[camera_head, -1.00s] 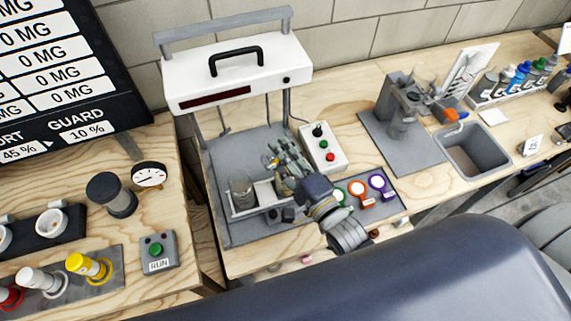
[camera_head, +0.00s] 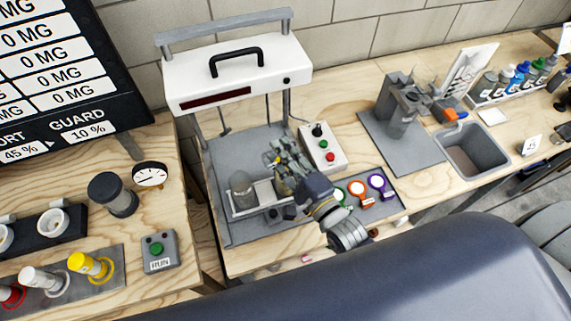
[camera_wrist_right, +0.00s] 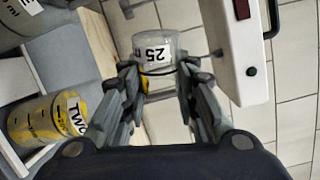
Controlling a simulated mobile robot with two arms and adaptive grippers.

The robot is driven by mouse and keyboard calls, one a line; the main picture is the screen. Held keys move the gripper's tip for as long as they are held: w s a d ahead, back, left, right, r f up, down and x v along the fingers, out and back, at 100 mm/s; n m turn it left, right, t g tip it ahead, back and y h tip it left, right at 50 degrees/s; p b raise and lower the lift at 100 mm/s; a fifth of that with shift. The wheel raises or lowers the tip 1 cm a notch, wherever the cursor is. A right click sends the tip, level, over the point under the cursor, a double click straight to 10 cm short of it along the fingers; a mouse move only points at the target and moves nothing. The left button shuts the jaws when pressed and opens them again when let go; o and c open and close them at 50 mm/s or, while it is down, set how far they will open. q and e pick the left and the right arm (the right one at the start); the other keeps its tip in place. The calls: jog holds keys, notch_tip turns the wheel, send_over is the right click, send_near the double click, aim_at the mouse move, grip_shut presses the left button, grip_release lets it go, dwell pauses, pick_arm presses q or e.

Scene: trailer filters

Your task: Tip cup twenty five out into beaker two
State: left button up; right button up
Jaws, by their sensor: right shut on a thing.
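My right gripper (camera_head: 280,160) is shut around cup twenty five, the clear cup (camera_wrist_right: 155,48) with a "25" label in the wrist view. A little yellow shows low in the cup by the fingers. The gripper is over the front of the grey bench under the white hood; fingers mostly hide the cup in the head view. Beaker two (camera_wrist_right: 40,118), labelled "TWO" with yellow on it, stands apart at the left of the wrist view. I cannot make it out surely in the head view. My left gripper is not in view.
A grey beaker (camera_head: 241,193) stands in the white rack (camera_head: 262,208) left of the gripper. The white hood (camera_head: 237,72) overhangs behind. A control box (camera_head: 322,148) and coloured rings (camera_head: 358,191) lie to the right. The grey board is bare behind the rack.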

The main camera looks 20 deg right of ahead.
jog(key=shift+w+d+m+p, duration=0.15)
jog(key=shift+m+p, duration=0.15)
jog(key=shift+m, duration=0.5)
jog(key=shift+s+d+m+p, duration=0.15)
jog(key=shift+m+p, duration=0.15)
jog(key=shift+m, duration=0.5)
dwell(1.6)
jog(key=shift+w+d+f+m, duration=0.1)
jog(key=shift+m, duration=0.55)
jog(key=shift+w+d+m, duration=0.1)
jog(key=shift+m, duration=0.55)
dwell(1.3)
dwell(0.9)
jog(key=n, duration=0.4)
jog(key=shift+s+a+n+b, duration=0.15)
jog(key=shift+a+n+b, duration=0.15)
jog(key=shift+a+b, duration=0.1)
